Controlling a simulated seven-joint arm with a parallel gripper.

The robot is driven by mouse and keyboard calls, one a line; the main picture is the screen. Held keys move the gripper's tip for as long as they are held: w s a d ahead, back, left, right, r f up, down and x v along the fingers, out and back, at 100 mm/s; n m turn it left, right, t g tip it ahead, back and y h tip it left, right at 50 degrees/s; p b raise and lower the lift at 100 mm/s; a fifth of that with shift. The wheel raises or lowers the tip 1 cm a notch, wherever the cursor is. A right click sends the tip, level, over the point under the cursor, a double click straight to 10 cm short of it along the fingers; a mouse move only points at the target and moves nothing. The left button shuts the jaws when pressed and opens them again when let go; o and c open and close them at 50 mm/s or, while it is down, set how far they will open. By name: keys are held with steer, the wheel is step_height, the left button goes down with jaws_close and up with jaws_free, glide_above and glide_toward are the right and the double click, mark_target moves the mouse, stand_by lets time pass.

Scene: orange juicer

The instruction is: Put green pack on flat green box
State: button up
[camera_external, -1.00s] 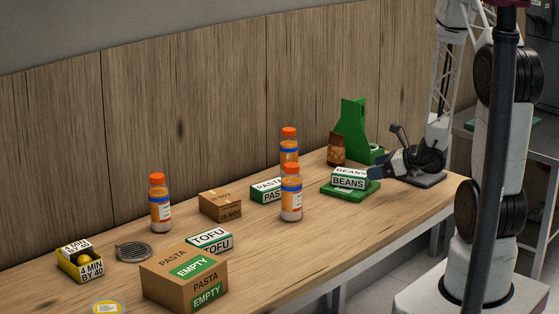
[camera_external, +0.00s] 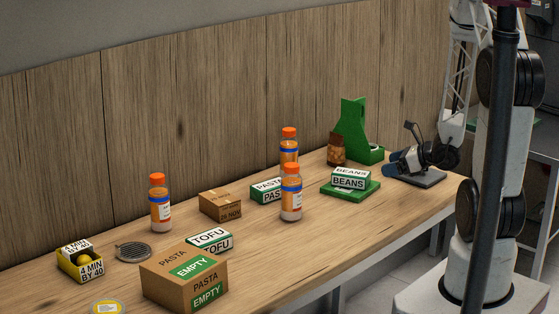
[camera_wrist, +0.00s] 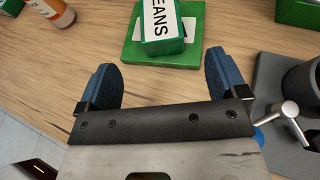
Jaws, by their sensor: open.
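The green pack with a white BEANS label (camera_external: 350,179) lies on the flat green box (camera_external: 365,190) near the right part of the table. In the wrist view, the pack (camera_wrist: 163,22) rests on top of the flat box (camera_wrist: 133,42), and a white label edge shows beneath it. My gripper (camera_wrist: 160,64) is open, with its blue fingers spread and nothing between them. Its fingertips are apart from the pack, back from the near edge of the flat box. In the external view my gripper (camera_external: 398,165) is right of the box, partly mixed with the dark device there.
A dark lever device on a grey plate (camera_wrist: 272,90) stands close right of my gripper. A green stand (camera_external: 353,125) and brown jar (camera_external: 336,150) are behind. Orange-capped bottles (camera_external: 291,195), a PASTA pack (camera_external: 265,191), TOFU pack (camera_external: 209,240) and cardboard boxes (camera_external: 184,279) stand left.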

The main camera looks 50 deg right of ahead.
stand_by(0.3)
steer(key=s+a+r+n+g+y, duration=0.2)
steer(key=a+r+n+g, duration=0.3)
steer(key=a+r+n, duration=0.3)
steer(key=s+a+r+n+g+y, duration=0.2)
steer(key=s+a+r+n+g, duration=0.15)
steer(key=a+r+n, duration=0.45)
steer(key=s+a+r+n+g+h, duration=0.1)
steer(key=s+a+r+n+h, duration=0.2)
steer(key=s+r+n+h, duration=0.6)
step_height(320, 180, up, 3)
steer(key=n, duration=0.6)
steer(key=shift+s+a+r, duration=0.15)
steer(key=shift+a+r, duration=0.05)
